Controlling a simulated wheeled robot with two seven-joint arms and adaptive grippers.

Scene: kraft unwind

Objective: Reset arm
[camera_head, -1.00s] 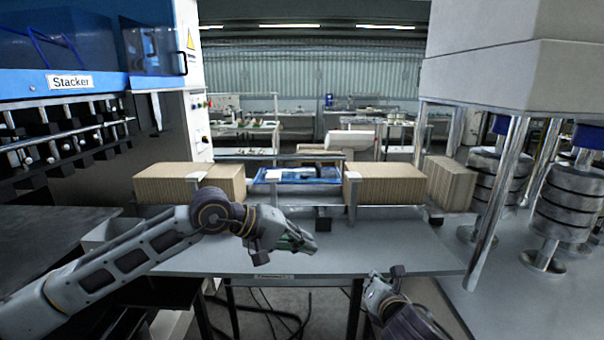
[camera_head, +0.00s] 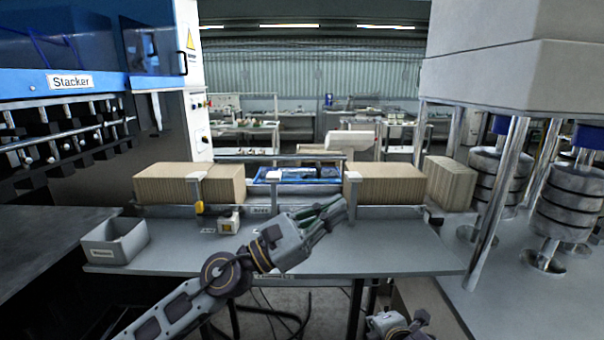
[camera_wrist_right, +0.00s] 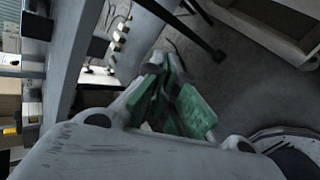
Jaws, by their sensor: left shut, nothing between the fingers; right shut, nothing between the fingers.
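My left gripper (camera_head: 326,216) is over the grey table (camera_head: 190,259), in front of the right stack of brown sheets. It is shut with nothing held. Its arm comes in from the lower left. My right arm shows only in part at the bottom edge of the head view, right of the middle. In the right wrist view the right gripper (camera_wrist_right: 172,75) has its green-padded fingers together, with nothing between them, above the grey floor.
Brown stacks (camera_head: 185,184) (camera_head: 385,185) stand at the table's back, with a blue tray (camera_head: 292,175) between them. A grey bin (camera_head: 115,241) sits at the table's left end. Metal posts and rollers (camera_head: 563,210) stand at the right. The Stacker machine (camera_head: 75,82) is at the left.

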